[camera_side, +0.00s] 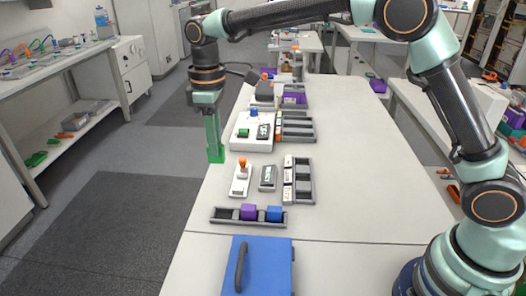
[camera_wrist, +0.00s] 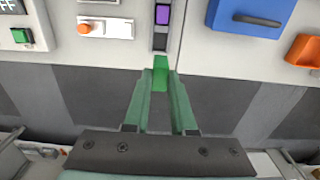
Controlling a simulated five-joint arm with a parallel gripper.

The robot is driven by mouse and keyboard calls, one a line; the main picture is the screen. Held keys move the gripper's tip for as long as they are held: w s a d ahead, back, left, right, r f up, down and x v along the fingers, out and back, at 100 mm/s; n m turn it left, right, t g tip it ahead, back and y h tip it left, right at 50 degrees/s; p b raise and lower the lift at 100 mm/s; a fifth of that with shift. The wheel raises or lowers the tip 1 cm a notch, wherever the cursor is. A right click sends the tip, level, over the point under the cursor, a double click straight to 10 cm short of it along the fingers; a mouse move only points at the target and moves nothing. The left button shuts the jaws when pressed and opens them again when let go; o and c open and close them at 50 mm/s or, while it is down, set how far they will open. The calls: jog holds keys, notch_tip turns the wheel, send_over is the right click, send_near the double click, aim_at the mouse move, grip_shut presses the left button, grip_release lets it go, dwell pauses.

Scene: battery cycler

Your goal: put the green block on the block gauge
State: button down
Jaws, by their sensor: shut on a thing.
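My gripper (camera_side: 214,150) is shut on the green block (camera_side: 216,156) and points down at the table's left edge in the side view. In the wrist view the green block (camera_wrist: 160,74) sits between the fingertips, in line with the table edge. A dark slotted tray (camera_side: 227,217) with a purple block (camera_side: 248,211) and a blue block (camera_side: 274,213) lies nearer the side camera; its left slot looks empty. The tray's end (camera_wrist: 160,43) and the purple block (camera_wrist: 162,15) show in the wrist view. No label shows which thing is the block gauge.
A white unit with an orange knob (camera_side: 241,178), a small display (camera_side: 267,178) and a dark rack (camera_side: 304,181) stand behind the tray. A white device (camera_side: 251,133) stands farther back. A blue case (camera_side: 275,265) lies in front. The table's right side is clear.

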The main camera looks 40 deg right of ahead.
jog(key=shift+w+r, duration=0.1)
jog(key=shift+r, duration=0.8)
jog(key=shift+w+d+f, duration=1.05)
jog(key=shift+d+f, duration=0.6)
jog(key=shift+f, duration=1.3)
jog(key=shift+w+d+f, duration=1.05)
jog(key=shift+d+f, duration=0.6)
jog(key=shift+f, duration=1.35)
jog(key=shift+w+d+f, duration=1.05)
jog(key=shift+d+f, duration=0.6)
jog(key=shift+f, duration=1.3)
jog(key=shift+f, duration=0.2)
jog(key=c, duration=0.7)
grip_release()
jog(key=shift+o, duration=0.2)
